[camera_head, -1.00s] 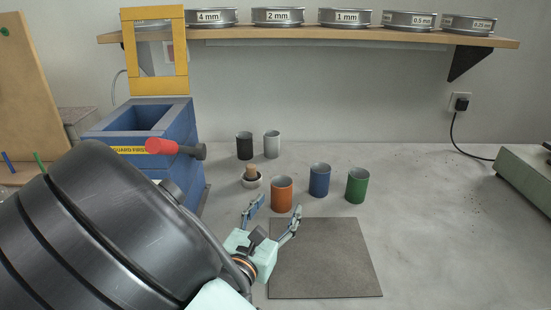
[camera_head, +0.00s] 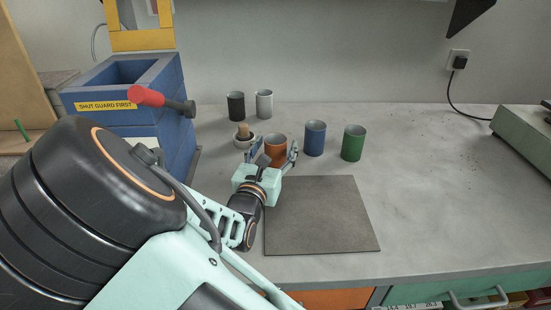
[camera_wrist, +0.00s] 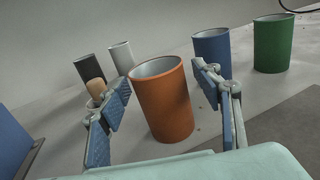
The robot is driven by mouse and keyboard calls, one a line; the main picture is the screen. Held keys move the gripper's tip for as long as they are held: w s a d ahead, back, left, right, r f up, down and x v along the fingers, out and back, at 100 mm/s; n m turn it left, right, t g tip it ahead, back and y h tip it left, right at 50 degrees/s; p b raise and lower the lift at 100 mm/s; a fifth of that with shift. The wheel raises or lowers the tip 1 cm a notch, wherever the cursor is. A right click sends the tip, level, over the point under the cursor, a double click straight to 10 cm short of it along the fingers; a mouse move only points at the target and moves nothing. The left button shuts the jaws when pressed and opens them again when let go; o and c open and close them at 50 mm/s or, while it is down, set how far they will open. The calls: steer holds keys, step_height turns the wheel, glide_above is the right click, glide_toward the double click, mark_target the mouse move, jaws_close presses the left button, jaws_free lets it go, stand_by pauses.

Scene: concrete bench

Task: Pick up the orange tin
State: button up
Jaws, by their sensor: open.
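The orange tin (camera_head: 275,146) stands upright on the concrete bench, in the front row of tins, left of the blue tin (camera_head: 315,138). In the wrist view the orange tin (camera_wrist: 163,103) stands between the two open fingers, with a gap on each side. My gripper (camera_head: 273,151) is open and empty, with its fingers at the near side of the tin. In the head view the gripper hides part of the tin's lower front. In the wrist view the right finger (camera_wrist: 222,95) is in front of the blue tin (camera_wrist: 212,50).
The green tin (camera_head: 353,143) stands right of the blue one. Black (camera_head: 235,106) and white (camera_head: 264,104) tins stand behind, with a mortar and pestle (camera_head: 244,137) to the left. A grey mat (camera_head: 320,220) lies in front. A blue guarded machine (camera_head: 130,105) stands left.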

steer(key=shift+w+d, duration=0.1)
steer(key=shift+w, duration=0.1)
steer(key=c, duration=1.5)
steer(key=shift+o, duration=0.2)
steer(key=shift+r, duration=0.1)
